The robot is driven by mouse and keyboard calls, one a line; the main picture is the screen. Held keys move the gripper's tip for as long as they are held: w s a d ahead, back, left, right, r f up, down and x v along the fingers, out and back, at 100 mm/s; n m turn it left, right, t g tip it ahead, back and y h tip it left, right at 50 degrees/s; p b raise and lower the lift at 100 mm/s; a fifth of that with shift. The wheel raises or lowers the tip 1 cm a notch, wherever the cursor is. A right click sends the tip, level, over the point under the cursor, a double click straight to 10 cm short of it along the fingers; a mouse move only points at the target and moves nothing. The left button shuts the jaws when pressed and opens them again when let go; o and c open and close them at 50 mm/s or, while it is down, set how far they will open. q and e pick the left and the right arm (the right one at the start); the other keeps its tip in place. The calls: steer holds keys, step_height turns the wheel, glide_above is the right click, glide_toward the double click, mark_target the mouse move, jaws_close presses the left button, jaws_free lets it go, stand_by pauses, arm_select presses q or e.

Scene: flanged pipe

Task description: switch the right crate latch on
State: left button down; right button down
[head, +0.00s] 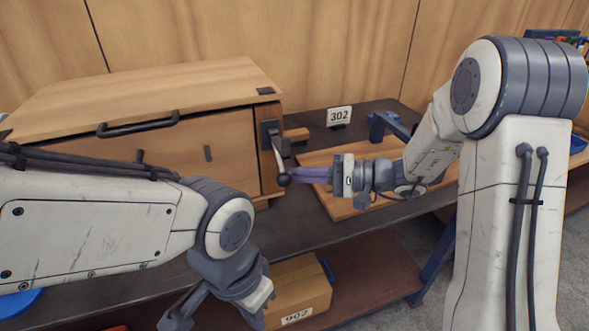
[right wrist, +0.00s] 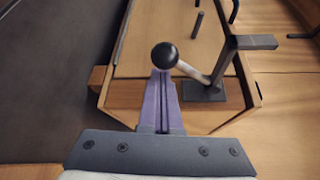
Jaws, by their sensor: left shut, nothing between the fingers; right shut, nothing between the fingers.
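The wooden crate (head: 215,123) stands on the dark bench at the left, its lid closed. On its right side is the latch, with a dark bracket (head: 270,134) and a pale lever (head: 279,158) ending in a black knob (head: 284,180). In the head view the lever hangs down. My right gripper (head: 294,176) is shut and empty, its purple fingertips right at the knob. In the right wrist view the knob (right wrist: 164,55) is at the tips of the fingers (right wrist: 161,100); contact is unclear. My left gripper (head: 258,320) is shut and empty, low near the bottom edge.
A wooden board (head: 338,202) lies on the bench under my right gripper. A sign reading 302 (head: 339,116) stands behind it. A cardboard box (head: 300,284) sits on the lower shelf (head: 365,280). The bench front between my arms is clear.

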arm_select(q)
steer(key=shift+r, duration=0.1)
arm_select(e)
steer(key=shift+r, duration=0.1)
arm_select(q)
steer(key=shift+r+p, duration=0.5)
steer(key=shift+p, duration=0.1)
arm_select(e)
steer(key=shift+s+d+r+m, duration=0.1)
steer(key=shift+s+r+m, duration=0.1)
steer(key=shift+m, duration=0.1)
